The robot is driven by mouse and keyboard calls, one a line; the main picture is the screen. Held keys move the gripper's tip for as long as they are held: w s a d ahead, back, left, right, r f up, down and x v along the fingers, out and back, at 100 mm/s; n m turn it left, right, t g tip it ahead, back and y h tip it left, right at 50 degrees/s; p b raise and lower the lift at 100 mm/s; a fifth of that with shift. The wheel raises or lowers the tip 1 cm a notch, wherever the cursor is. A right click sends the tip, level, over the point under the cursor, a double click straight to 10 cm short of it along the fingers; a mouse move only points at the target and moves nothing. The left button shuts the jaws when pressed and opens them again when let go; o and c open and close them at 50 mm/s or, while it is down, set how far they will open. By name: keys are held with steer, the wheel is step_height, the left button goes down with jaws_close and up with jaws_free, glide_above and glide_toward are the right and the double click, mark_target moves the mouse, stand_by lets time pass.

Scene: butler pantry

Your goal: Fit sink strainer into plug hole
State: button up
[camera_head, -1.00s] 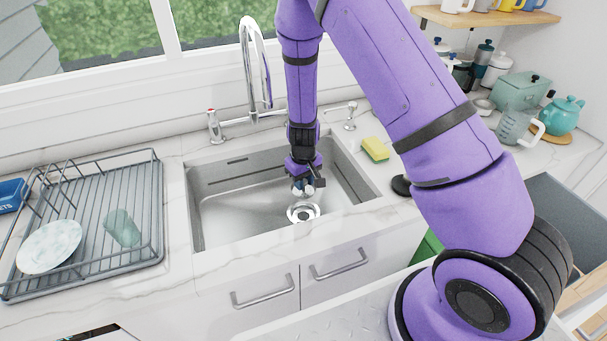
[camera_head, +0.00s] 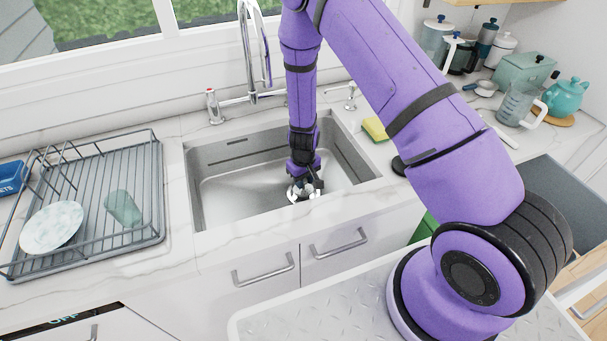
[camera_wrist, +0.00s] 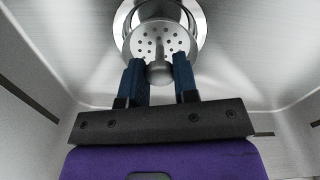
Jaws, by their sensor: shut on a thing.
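The sink strainer (camera_wrist: 148,44) is a round silver disc with small holes and a central knob. My gripper (camera_wrist: 158,66) is shut on it, with the blue fingers either side of the knob. In the wrist view the disc overlaps the metal ring of the plug hole (camera_wrist: 202,25) and looks slightly offset toward my gripper. I cannot tell whether it is seated or just above the hole. In the head view my gripper (camera_head: 304,190) points down low in the sink (camera_head: 230,195), over the drain, which it partly hides.
The sink walls surround my gripper, with the front rim close by. The faucet (camera_head: 243,60) stands behind. A dish rack (camera_head: 150,240) with a plate and glass is at left. A yellow sponge (camera_head: 375,129) lies right of the sink.

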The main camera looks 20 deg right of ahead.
steer(key=shift+f, duration=1.8)
steer(key=o, duration=0.6)
steer(key=shift+r, duration=0.8)
steer(key=shift+r, duration=1.85)
steer(key=o, duration=0.5)
